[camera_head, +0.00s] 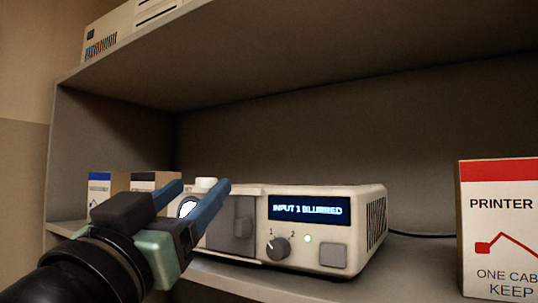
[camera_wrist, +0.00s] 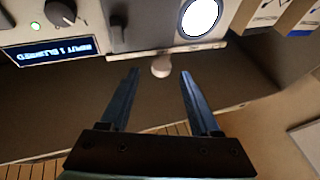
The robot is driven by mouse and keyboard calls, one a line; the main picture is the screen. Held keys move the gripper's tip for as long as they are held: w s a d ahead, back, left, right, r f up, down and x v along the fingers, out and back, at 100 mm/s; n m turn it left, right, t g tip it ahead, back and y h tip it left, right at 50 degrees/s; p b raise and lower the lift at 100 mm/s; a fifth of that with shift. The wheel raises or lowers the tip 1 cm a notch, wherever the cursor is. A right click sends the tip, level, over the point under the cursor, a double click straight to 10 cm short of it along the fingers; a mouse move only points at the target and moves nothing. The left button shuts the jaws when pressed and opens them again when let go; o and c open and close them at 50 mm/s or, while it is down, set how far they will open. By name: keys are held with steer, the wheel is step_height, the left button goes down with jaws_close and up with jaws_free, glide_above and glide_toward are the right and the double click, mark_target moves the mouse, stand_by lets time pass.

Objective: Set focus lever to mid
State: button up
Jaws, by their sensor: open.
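A cream projector (camera_head: 320,262) stands on the shelf. Its blue display (camera_head: 308,210) reads "INPUT 1 BLURRED". A pale knob or lever (camera_head: 206,182) sticks up from its top, above the bright round lens; this looks like the focus lever, though its marks cannot be read. It also shows in the wrist view (camera_wrist: 161,67). My gripper (camera_head: 203,186) is open and empty, in front of the lens side. In the wrist view my gripper (camera_wrist: 160,74) has the pale lever between and just beyond its fingertips; contact cannot be told. My fingers partly hide the lens in the head view.
A dark sliding panel (camera_head: 241,222), a dial marked 1 and 2 (camera_head: 278,248) and a square button (camera_head: 333,256) are on the projector front. A printer box (camera_head: 498,230) stands at right, small boxes (camera_head: 101,184) behind at left. The upper shelf (camera_head: 290,65) hangs overhead.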

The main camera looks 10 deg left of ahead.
steer(key=p+x, duration=0.3)
steer(key=x, duration=0.3)
steer(key=shift+w+r, duration=0.3)
steer(key=shift+w, duration=0.3)
jaws_close()
stand_by(0.8)
